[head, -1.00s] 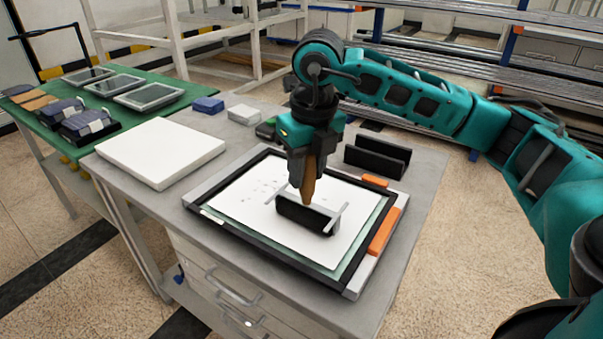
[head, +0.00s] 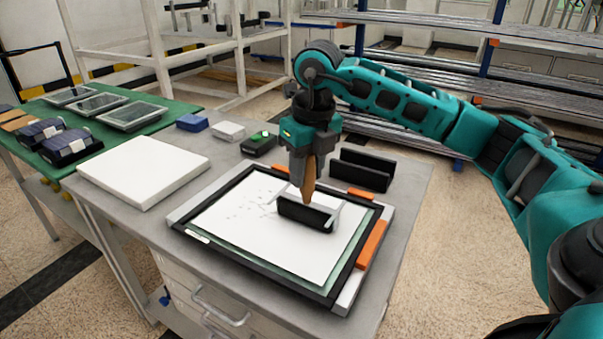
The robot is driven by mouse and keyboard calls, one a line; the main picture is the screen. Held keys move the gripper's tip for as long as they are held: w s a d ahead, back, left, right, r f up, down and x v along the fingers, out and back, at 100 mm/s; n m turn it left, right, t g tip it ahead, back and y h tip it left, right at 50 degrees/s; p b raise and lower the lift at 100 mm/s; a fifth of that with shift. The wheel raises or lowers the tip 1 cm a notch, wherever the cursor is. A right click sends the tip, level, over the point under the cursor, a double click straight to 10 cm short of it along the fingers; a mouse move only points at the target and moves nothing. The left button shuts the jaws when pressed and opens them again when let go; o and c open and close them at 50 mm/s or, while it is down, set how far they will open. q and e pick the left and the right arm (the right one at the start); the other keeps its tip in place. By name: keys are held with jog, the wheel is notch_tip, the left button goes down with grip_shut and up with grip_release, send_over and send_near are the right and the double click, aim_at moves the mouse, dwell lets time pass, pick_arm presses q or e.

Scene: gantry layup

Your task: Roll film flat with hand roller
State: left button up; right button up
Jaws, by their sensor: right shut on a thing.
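A hand roller (head: 304,214) with a black cylinder, grey frame and brown handle stands on a white film sheet (head: 268,248). My right gripper (head: 308,180) is shut on the roller's handle from above, with the handle upright. The roller's black cylinder appears to rest on the film. Small dark specks or bubbles show on the film left of the roller. The film lies over a pale green sheet inside a black frame (head: 246,262) on a grey plate with orange blocks. My left gripper is not in view.
A white slab (head: 143,165) lies left of the frame. A blue block (head: 192,123), a white block (head: 228,131), a dark device with a green light (head: 258,144) and a black holder (head: 362,170) stand behind. A green table (head: 100,125) with panels is at left.

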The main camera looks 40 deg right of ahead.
jog(key=shift+w+d, duration=1.05)
jog(key=shift+d, duration=1.55)
jog(key=shift+s+a+p, duration=0.2)
jog(key=shift+s+a, duration=0.25)
jog(key=shift+a, duration=0.7)
jog(key=shift+s+a+p, duration=0.25)
jog(key=shift+s+a, duration=0.25)
jog(key=shift+a, duration=0.6)
jog(key=shift+s+a+p, duration=0.2)
jog(key=shift+s+a, duration=0.25)
jog(key=shift+a, duration=0.7)
jog(key=s+a, duration=0.2)
jog(key=a, duration=0.4)
jog(key=shift+s+p, duration=0.25)
jog(key=shift+p, duration=0.1)
notch_tip(320, 180, up, 5)
jog(key=p, duration=0.3)
jog(key=shift+p, duration=0.3)
